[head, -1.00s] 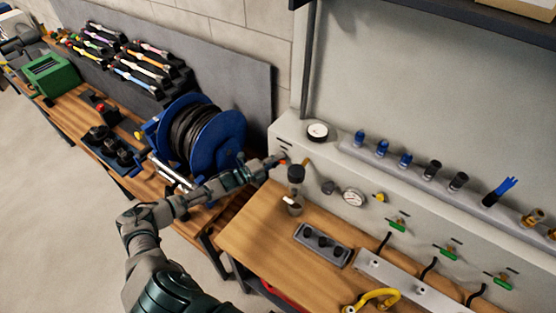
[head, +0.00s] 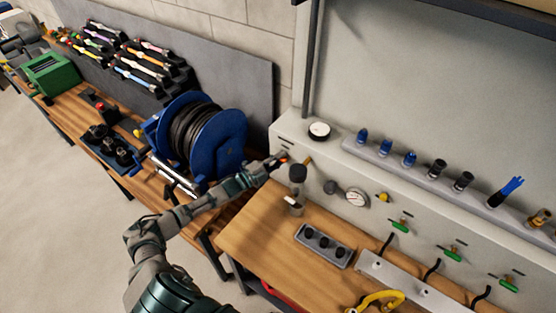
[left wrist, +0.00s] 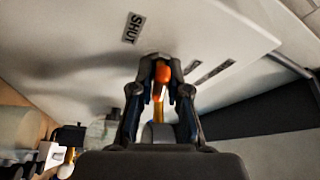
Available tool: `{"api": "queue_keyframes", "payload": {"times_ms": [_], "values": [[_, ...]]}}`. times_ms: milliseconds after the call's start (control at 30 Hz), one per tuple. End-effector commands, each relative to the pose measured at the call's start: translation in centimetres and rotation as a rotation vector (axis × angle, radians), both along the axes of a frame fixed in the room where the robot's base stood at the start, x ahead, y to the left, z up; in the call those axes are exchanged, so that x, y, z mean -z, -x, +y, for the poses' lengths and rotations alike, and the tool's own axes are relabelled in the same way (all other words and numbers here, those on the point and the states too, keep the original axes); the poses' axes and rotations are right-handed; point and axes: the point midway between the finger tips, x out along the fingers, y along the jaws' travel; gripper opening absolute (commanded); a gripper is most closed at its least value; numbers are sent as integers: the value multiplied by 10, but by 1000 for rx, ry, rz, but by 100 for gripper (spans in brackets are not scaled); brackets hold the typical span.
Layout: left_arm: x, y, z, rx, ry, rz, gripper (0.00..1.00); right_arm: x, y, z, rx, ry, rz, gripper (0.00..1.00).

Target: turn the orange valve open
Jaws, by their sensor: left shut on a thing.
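The orange valve (left wrist: 162,74) shows in the left wrist view as an orange handle on a yellow stem, against the pale panel. My left gripper (left wrist: 160,80) has its two fingers closed on the orange handle from both sides. In the head view my left gripper (head: 279,160) reaches to the left end of the pale panel, with only a speck of orange at its tip. A label reading SHUT (left wrist: 134,27) is on the panel near the handle. My right gripper is in neither view.
A blue hose reel (head: 218,140) stands just left of my left forearm. A dark-capped bottle (head: 297,180) stands close right of the gripper. The wooden bench (head: 255,230) is partly clear.

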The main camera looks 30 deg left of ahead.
Motion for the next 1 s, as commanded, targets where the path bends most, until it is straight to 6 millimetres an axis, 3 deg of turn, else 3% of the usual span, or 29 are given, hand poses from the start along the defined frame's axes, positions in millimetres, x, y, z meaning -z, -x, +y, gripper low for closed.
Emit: {"api": "queue_keyframes", "payload": {"times_ms": [33, 1000], "values": [[8, 3, -6, 9, 39, 12, 0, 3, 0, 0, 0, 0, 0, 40], [3, 2, -6, 6, 685, 59, 0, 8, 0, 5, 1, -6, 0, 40]]}}
